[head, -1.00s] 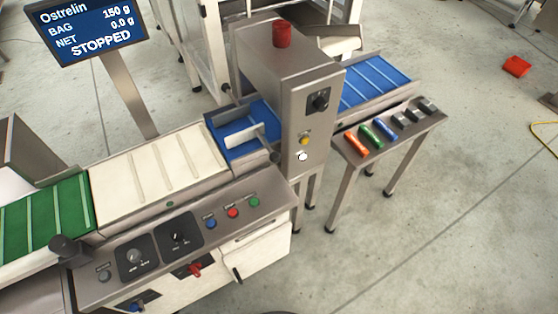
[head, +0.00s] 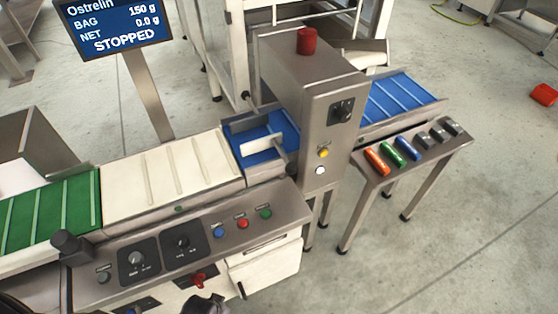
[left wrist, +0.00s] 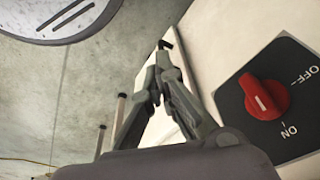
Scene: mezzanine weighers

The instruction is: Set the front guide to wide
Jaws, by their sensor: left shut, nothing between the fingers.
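A white guide plate (head: 262,144) stands across the blue belt section (head: 283,124) beside the steel cabinet, with a short dark rod near it. A black knob (head: 72,246) sits on the near edge by the green belt (head: 50,212). I cannot tell which of these is the front guide. The control panel has two black dials (head: 137,259) (head: 182,243), whose lettering is too small to read. My left gripper shows in the left wrist view (left wrist: 163,50), fingers together and empty, near a white panel; its dark top (head: 205,304) shows at the head view's bottom edge. My right gripper is out of view.
A red ON/OFF rotary switch (left wrist: 265,97) is close to my left gripper. Blue, red and green buttons (head: 242,223) line the panel. A side table (head: 425,163) holds coloured pieces. The display (head: 118,25) reads STOPPED. Open floor lies at right.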

